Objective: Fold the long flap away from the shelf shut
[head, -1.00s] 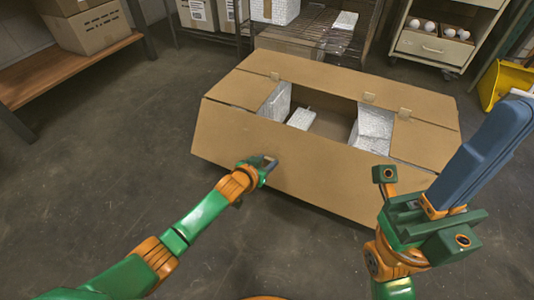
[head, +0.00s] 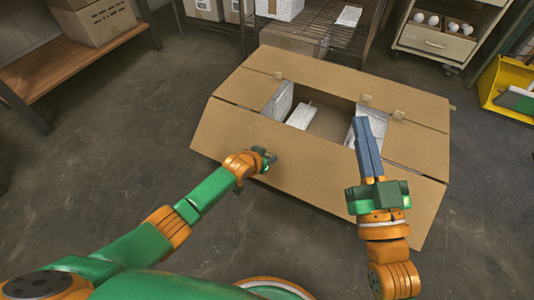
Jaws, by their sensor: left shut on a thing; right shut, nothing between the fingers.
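A brown cardboard box (head: 330,76) stands on the floor, its middle open. White wrapped pieces (head: 301,116) show inside. The long panel on my side, which looks like the near long flap (head: 320,182), slopes down and outward toward me. The far long flap and both short end flaps look folded flat. My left gripper (head: 270,159) is shut at the near flap, seemingly on its cardboard; the exact grip is too small to see. My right gripper (head: 360,122) has long blue-grey fingers, shut and empty, over the right part of the opening, hiding part of a white piece.
A wire shelf (head: 325,32) stands close behind the box. A wooden bench (head: 75,58) with a carton is at the upper left. The floor at left is clear.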

